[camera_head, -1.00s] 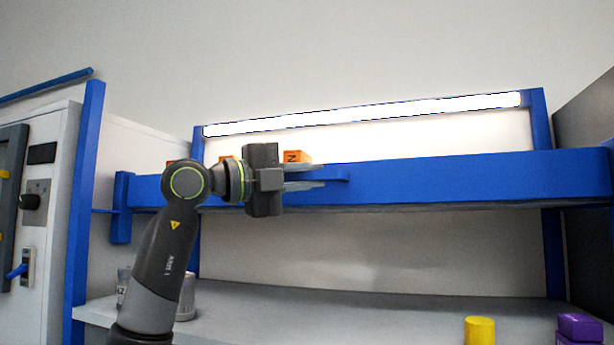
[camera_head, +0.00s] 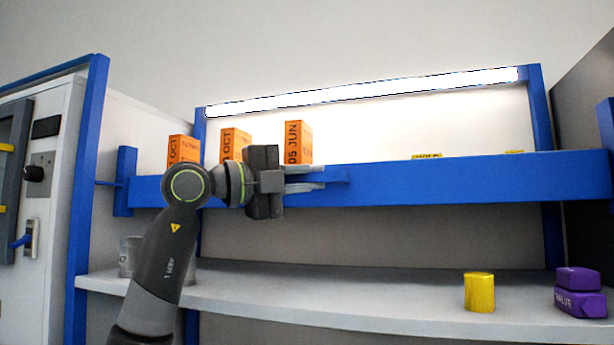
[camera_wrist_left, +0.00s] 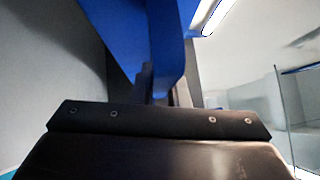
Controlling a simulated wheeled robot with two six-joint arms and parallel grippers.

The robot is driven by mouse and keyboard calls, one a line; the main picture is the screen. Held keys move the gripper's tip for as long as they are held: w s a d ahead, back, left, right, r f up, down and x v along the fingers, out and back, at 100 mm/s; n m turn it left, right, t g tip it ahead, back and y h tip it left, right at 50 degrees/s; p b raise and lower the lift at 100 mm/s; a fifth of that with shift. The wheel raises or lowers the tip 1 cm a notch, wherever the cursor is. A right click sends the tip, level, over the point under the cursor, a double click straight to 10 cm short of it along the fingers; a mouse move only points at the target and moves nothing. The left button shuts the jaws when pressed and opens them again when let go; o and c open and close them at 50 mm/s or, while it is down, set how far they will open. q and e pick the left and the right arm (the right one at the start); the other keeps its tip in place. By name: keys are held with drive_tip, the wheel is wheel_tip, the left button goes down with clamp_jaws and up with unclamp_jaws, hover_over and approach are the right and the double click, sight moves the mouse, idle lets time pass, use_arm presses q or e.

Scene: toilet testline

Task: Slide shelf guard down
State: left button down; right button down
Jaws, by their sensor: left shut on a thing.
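The shelf guard (camera_head: 450,181) is a long blue bar across the front of the upper shelf. A blue handle-like piece (camera_head: 339,177) sticks out on its front, left of the middle. My left gripper (camera_head: 312,179) is level with the guard and shut on that piece. In the left wrist view a blue part of the guard (camera_wrist_left: 168,50) runs down between the fingers, whose tips are mostly hidden. Orange boxes (camera_head: 299,142) stand behind the guard, their upper parts showing above it. My right gripper is not in view.
Yellow labels (camera_head: 427,156) show just above the guard. On the lower shelf (camera_head: 370,304) are a yellow cylinder (camera_head: 479,292), purple boxes (camera_head: 580,300) and a grey container (camera_head: 129,257). Blue posts (camera_head: 88,190) stand at the sides. A panel with switches (camera_head: 38,180) is at far left.

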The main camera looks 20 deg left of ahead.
use_arm(q)
drive_tip(key=c, duration=1.4)
unclamp_jaws()
drive_tip(key=shift+d, duration=0.1)
drive_tip(key=shift+s+a+f, duration=0.1)
drive_tip(key=shift+s+a, duration=0.05)
drive_tip(key=shift+a, duration=0.1)
drive_tip(key=b+v, duration=0.7)
drive_tip(key=v, duration=1)
